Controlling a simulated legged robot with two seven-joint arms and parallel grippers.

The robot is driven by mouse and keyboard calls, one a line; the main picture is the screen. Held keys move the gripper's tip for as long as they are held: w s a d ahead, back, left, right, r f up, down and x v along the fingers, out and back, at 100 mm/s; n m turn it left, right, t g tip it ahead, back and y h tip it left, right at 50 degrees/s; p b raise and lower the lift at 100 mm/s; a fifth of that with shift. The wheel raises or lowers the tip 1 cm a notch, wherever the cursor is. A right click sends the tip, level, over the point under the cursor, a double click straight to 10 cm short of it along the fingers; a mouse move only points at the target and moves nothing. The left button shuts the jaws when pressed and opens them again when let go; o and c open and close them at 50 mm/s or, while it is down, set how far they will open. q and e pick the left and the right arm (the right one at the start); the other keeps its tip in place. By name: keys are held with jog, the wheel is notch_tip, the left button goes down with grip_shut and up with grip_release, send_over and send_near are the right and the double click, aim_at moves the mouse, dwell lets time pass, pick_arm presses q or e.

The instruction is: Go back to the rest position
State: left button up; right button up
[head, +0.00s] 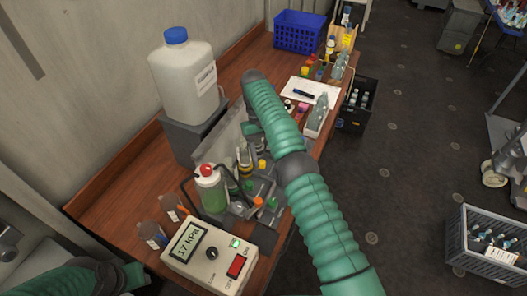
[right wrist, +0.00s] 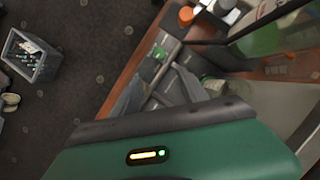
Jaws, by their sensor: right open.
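My right arm reaches up over the bench from the lower right in the head view and bends down at its far end. My right gripper (head: 246,157) is over the middle of the bench, partly hidden by the arm and bench items. In the right wrist view its two grey fingers (right wrist: 160,90) stand apart with nothing seen between them, above a grey rack (right wrist: 168,60). My left arm shows only at the lower left of the head view, low beside the bench. Its gripper fingers are not seen.
The wooden bench (head: 105,190) holds a large jug (head: 182,78), a green-liquid bottle (head: 211,190), brown bottles, a pressure meter (head: 212,258) reading 17 kPa, and a blue basket (head: 299,31). A bottle crate (head: 488,246) stands on the floor.

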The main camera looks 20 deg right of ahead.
jog(key=s+a+f+t+b, duration=0.1)
jog(key=s+a+t, duration=0.1)
jog(key=s, duration=1)
jog(key=s+a+f+t+b, duration=0.1)
jog(key=s+a+t, duration=0.2)
jog(key=s, duration=0.8)
jog(key=shift+s+t, duration=0.4)
jog(key=shift+t, duration=0.7)
jog(key=shift+w+f, duration=0.1)
jog(key=shift+w, duration=0.05)
dwell(1.5)
